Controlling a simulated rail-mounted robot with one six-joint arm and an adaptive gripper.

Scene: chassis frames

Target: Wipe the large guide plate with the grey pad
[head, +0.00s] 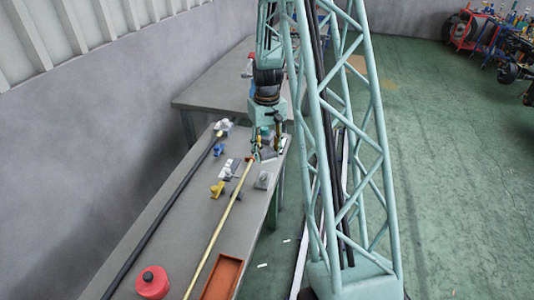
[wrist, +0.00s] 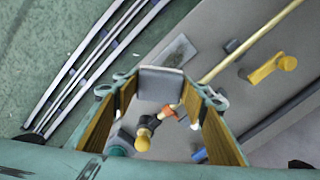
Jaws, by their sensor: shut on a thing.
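My gripper (wrist: 161,90) is shut on a grey pad (wrist: 160,82), seen between its two fingers in the wrist view. In the head view my gripper (head: 260,148) is at the far right part of the long bench, with the pad (head: 268,153) at its tip. A flat grey plate, which looks like the large guide plate (head: 264,180), lies on the bench close to the right edge, nearer the camera than my gripper. The plate also shows just beyond the pad in the wrist view (wrist: 179,51). I cannot tell how high the pad is above the bench.
A yellow rod (head: 220,222) and a black rod (head: 160,208) run along the bench (head: 185,225). Yellow clamps (head: 217,189), a blue part (head: 218,151) and white parts (head: 229,169) stand between them. A red canister (head: 152,282) and an orange tray (head: 222,277) are at the near end.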

